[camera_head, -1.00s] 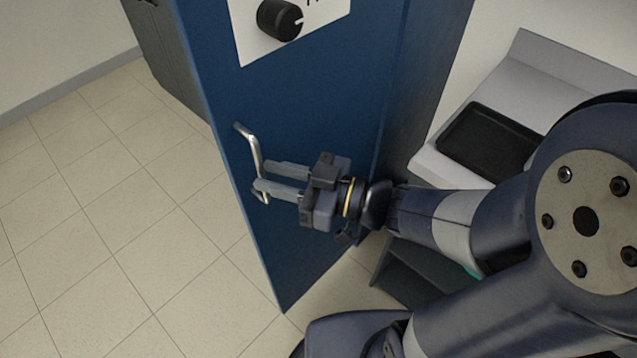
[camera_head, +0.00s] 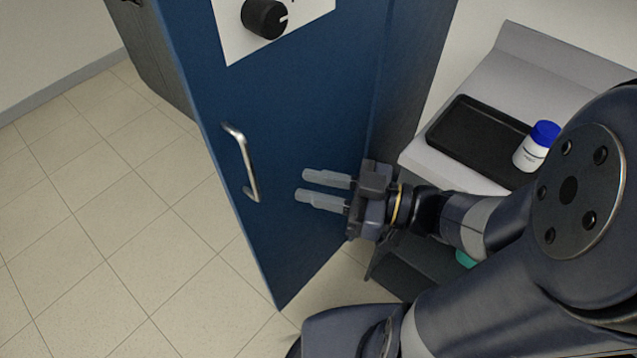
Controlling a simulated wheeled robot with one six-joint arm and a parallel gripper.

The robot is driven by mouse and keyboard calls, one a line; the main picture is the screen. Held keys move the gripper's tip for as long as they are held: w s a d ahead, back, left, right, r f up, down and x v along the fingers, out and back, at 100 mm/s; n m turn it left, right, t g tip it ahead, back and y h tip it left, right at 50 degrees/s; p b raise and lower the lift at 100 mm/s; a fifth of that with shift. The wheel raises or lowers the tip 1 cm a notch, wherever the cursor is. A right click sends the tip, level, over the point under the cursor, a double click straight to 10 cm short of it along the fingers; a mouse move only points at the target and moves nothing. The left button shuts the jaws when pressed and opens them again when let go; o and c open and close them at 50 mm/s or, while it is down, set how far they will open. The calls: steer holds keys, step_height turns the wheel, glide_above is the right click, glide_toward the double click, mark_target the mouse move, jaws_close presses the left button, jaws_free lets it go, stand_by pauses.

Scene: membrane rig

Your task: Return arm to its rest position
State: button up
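My gripper (camera_head: 311,188) is in front of a blue cabinet door (camera_head: 290,90), to the right of its silver bar handle (camera_head: 247,163). Its two pale fingers point left toward the handle, parallel with a gap between them. Nothing is between the fingers, and they are clear of the handle. My arm reaches in from the right side of the picture.
A black dial (camera_head: 264,18) sits on a white panel above the handle. At the right, a light grey bench (camera_head: 545,68) holds a black tray (camera_head: 462,140) and a white bottle with a blue cap (camera_head: 534,150). Tiled floor (camera_head: 110,230) is clear at the left.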

steer(key=shift+a, duration=0.1)
stand_by(0.6)
glide_above(259, 197)
steer(key=shift+w, duration=0.25)
stand_by(0.8)
steer(key=shift+a, duration=0.1)
